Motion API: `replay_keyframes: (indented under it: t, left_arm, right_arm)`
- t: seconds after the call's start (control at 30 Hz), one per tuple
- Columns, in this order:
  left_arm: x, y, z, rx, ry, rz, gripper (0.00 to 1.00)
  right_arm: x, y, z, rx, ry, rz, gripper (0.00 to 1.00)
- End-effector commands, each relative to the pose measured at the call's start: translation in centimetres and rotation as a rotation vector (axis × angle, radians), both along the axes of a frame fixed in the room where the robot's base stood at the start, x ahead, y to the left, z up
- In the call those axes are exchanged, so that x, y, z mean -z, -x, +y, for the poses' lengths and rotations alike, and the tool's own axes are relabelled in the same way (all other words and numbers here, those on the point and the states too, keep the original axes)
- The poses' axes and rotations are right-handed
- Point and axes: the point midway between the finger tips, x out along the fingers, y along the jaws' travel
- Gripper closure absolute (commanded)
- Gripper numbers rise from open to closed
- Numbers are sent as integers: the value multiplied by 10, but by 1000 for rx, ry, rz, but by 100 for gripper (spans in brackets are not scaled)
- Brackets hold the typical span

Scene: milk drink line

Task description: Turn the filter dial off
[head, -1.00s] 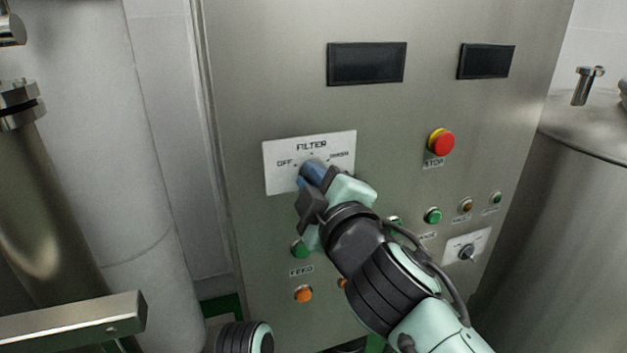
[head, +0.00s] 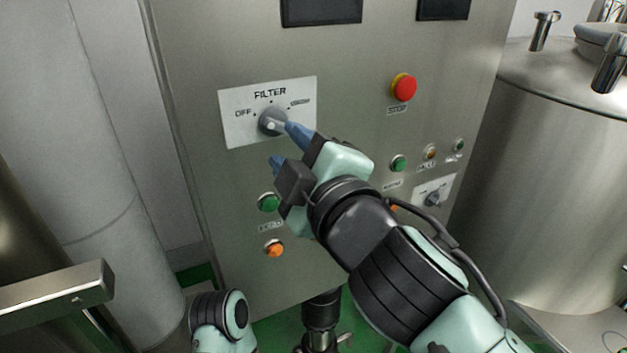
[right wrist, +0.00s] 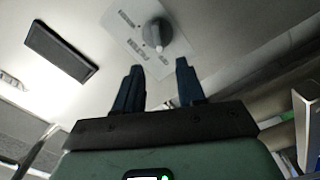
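The filter dial (head: 268,117) is a round grey knob with a pale mark, on a white plate (head: 240,132) labelled FILTER, with OFF at its left. I cannot tell for sure which setting it points to. My right gripper (head: 286,147) is open and empty, just below and right of the dial. In the right wrist view, the dial (right wrist: 156,32) lies beyond the two spread blue fingertips (right wrist: 158,80), with nothing between them. My left gripper is out of view.
A red stop button (head: 404,87) is right of the plate. Green (head: 268,202) and orange (head: 274,248) buttons sit below the dial, close to my right gripper. A smaller dial (head: 433,199) is at lower right. A steel tank (head: 550,170) stands at right.

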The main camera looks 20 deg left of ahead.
Motion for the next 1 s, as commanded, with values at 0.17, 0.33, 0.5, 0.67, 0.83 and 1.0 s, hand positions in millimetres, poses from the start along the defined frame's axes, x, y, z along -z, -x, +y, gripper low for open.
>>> replay_keyframes:
  t: [0.17, 0.33, 0.5, 0.67, 0.83, 1.0]
  left_arm:
    - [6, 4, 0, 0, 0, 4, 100]
    - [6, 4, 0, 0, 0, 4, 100]
    - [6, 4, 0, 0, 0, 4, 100]
    - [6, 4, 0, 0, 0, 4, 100]
    - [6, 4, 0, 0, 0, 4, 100]
    - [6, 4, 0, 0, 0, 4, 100]
  right_arm:
    - [0, 25, -30, 2, 0, -2, 61]
    - [0, 38, -46, 1, 1, -2, 61]
    - [0, 43, -51, 0, 2, 0, 61]
    - [0, 43, -50, 0, 2, 0, 61]
    - [0, 43, -50, 0, 1, -1, 61]
    - [7, 38, -49, 2, 6, 16, 61]
